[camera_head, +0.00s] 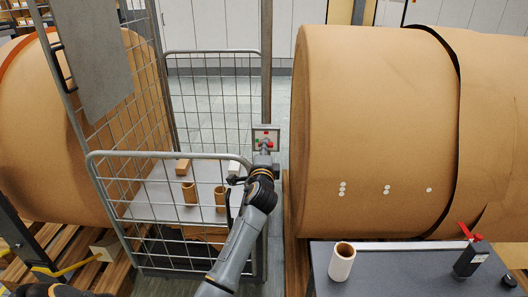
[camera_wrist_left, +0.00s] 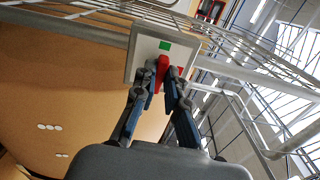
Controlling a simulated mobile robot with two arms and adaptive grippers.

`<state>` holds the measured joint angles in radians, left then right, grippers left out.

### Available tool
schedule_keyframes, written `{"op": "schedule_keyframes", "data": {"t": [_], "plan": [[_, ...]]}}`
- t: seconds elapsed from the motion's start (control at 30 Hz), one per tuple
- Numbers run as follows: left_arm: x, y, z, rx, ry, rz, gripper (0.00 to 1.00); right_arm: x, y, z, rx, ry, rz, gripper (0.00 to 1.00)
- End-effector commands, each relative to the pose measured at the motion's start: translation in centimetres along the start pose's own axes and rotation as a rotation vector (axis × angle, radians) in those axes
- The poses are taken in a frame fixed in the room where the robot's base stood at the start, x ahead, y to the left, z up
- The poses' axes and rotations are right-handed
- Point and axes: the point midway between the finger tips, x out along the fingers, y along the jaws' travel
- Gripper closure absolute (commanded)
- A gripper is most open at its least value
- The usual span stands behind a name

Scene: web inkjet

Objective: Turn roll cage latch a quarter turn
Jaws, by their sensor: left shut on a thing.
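The roll cage (camera_head: 167,54) is a grey wire-mesh frame left of centre in the head view. A red latch handle (camera_wrist_left: 163,70) sits on a pale plate (camera_wrist_left: 142,62) with a green mark in the left wrist view. The plate also shows in the head view (camera_head: 257,130), on a post right of the cage. My left gripper (camera_wrist_left: 164,88) has its two fingers around the red handle and is shut on it. The fingertips partly cover the handle, and its exact angle is hard to tell. In the head view the left gripper (camera_head: 265,149) is small against the plate. My right gripper is not in view.
Cardboard tubes (camera_head: 189,192) stand on the cage's shelf. A dark bench (camera_head: 400,275) at the lower right holds a white tube (camera_head: 342,264) and a red-handled device (camera_head: 470,258). Grey floor shows behind the cage.

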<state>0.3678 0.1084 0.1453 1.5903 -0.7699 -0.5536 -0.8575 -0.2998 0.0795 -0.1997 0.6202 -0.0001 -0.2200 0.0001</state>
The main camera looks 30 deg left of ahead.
Motion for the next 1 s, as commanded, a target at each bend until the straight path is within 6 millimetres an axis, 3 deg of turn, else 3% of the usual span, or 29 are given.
{"op": "schedule_keyframes", "data": {"t": [0.6,0.63,0.73,1.0], "plan": [[-0.01,0.15,0.00,-0.046,0.000,0.003,1.00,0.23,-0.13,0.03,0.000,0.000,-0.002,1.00],[-0.01,0.15,0.00,-0.046,0.000,0.003,0.86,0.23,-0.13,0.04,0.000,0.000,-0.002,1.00],[-0.01,0.14,0.00,-0.045,0.000,0.003,0.66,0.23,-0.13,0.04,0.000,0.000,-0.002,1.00],[-0.01,0.08,0.00,-0.043,0.000,0.001,0.65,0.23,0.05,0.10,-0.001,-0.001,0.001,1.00]]}}
